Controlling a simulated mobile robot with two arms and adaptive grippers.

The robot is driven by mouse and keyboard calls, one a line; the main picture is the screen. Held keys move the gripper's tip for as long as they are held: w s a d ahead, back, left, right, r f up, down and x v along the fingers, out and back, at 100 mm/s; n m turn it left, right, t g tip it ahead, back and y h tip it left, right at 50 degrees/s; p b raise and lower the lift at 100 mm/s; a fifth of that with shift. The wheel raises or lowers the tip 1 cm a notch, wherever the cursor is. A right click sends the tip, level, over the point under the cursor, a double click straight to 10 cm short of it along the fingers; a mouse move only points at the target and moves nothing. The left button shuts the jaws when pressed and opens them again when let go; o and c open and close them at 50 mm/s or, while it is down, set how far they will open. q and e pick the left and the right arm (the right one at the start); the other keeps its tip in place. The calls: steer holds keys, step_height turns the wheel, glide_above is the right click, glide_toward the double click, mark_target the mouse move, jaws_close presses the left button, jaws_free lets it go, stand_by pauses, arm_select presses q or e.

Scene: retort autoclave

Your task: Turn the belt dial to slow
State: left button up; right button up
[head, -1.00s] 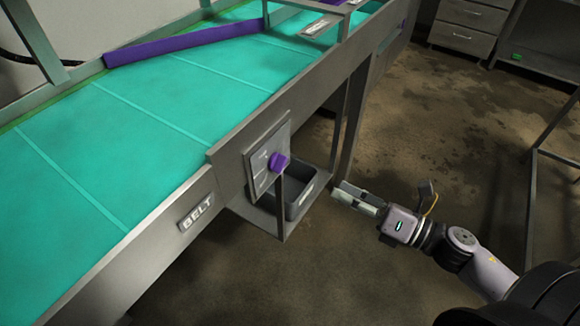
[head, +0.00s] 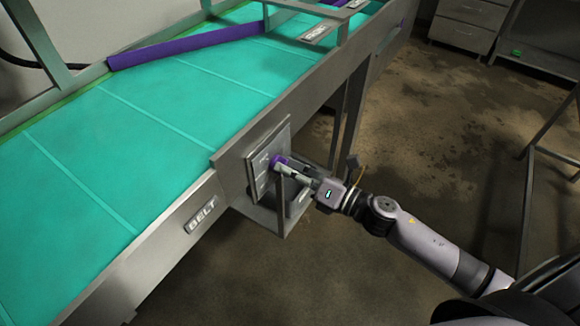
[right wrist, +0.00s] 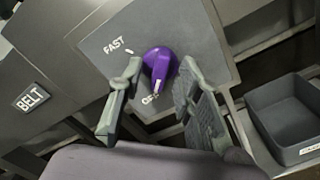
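The purple belt dial (right wrist: 160,62) sits on a grey panel (right wrist: 90,42) on the side of the conveyor. Its pale pointer mark faces the lower label, which is partly hidden and seems to read OFF. FAST is printed at the upper left; I see no SLOW label. My right gripper (right wrist: 161,72) is open, with one finger on each side of the dial and what look like narrow gaps. In the head view the right gripper (head: 287,166) reaches the dial (head: 277,160) from the right and covers part of it. My left gripper is not in view.
A BELT plate (head: 200,214) is on the conveyor's side, left of the panel. A dark grey bin (right wrist: 290,112) stands on a shelf below and right of the dial. The teal belt (head: 130,125) runs above.

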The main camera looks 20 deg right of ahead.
steer(key=shift+c, duration=0.6)
jaws_close()
